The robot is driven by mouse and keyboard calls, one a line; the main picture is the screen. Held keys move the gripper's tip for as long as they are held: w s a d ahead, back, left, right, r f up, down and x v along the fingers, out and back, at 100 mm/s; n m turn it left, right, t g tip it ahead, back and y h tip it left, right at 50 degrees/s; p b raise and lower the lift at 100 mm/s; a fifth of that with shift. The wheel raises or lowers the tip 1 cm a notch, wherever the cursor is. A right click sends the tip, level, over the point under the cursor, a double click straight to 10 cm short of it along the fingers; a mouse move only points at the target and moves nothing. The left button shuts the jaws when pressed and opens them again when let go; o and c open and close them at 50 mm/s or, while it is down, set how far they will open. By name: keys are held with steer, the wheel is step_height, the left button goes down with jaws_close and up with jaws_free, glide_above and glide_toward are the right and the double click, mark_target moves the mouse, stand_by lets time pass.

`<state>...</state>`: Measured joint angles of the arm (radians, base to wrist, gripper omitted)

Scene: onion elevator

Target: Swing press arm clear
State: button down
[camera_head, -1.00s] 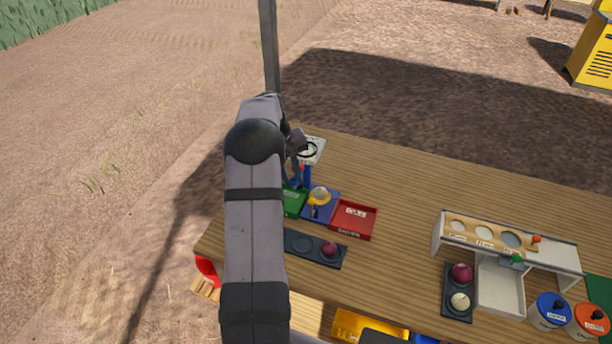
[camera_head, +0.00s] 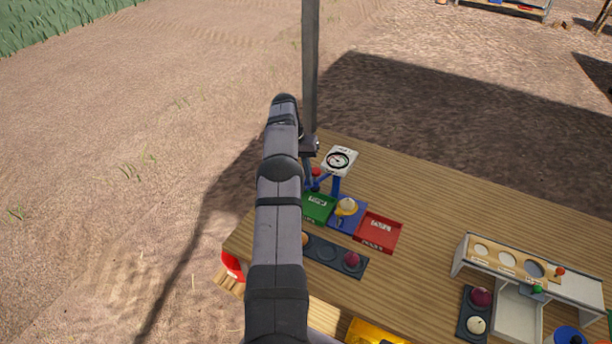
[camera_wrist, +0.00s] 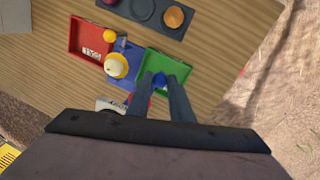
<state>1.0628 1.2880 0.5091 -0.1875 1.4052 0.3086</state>
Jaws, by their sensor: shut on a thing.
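The press stands at the far left of the table, with a blue post (camera_head: 336,186), a white dial gauge (camera_head: 339,160) and a blue base (camera_head: 353,220). A pale yellow onion (camera_head: 347,205) sits on the base; it also shows in the wrist view (camera_wrist: 117,66). My gripper (camera_wrist: 161,80) is shut on a blue part (camera_wrist: 159,80), which looks like the end of the press arm, above the green tray (camera_wrist: 168,62). My fingers hide most of that part. In the head view my gripper (camera_head: 312,183) is left of the post, partly hidden by my arm.
A red tray (camera_head: 378,232) lies right of the base. A white sizing stand (camera_head: 521,268) stands at the right. The table's middle is bare.

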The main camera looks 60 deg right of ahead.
steer(key=shift+w+d+r+m+p, duration=0.1)
steer(key=shift+w+d+m+p, duration=0.15)
steer(key=shift+d+m+p, duration=0.05)
stand_by(0.5)
steer(key=c, duration=1.6)
jaws_free()
steer(key=shift+a, duration=0.1)
steer(key=shift+s+b, duration=0.15)
steer(key=shift+b, duration=0.25)
